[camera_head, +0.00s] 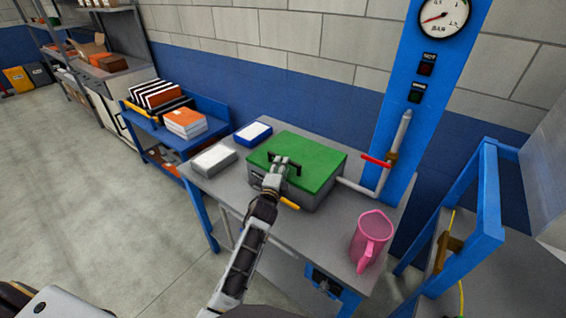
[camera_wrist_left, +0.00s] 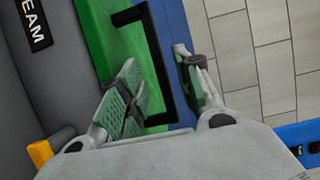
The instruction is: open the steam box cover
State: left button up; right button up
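The steam box (camera_head: 326,187) is a grey box on the grey table, with a flat green cover (camera_head: 318,158) lying shut on it. A black bar handle (camera_wrist_left: 152,40) stands up from the cover. My left gripper (camera_head: 281,163) is over the cover at the handle. In the left wrist view its two fingers (camera_wrist_left: 160,62) are apart, one on each side of the handle bar, with a gap visible. The box's front carries a STEAM label (camera_wrist_left: 34,24) and an orange lever (camera_head: 290,203).
A pink pitcher (camera_head: 371,240) stands at the table's right end. A pipe with a red valve handle (camera_head: 376,161) rises beside the box to a blue panel with a gauge (camera_head: 443,17). White (camera_head: 214,160) and blue (camera_head: 252,134) containers sit left of the box.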

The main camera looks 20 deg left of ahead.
pick_arm(q)
jog(key=shift+w, duration=1.55)
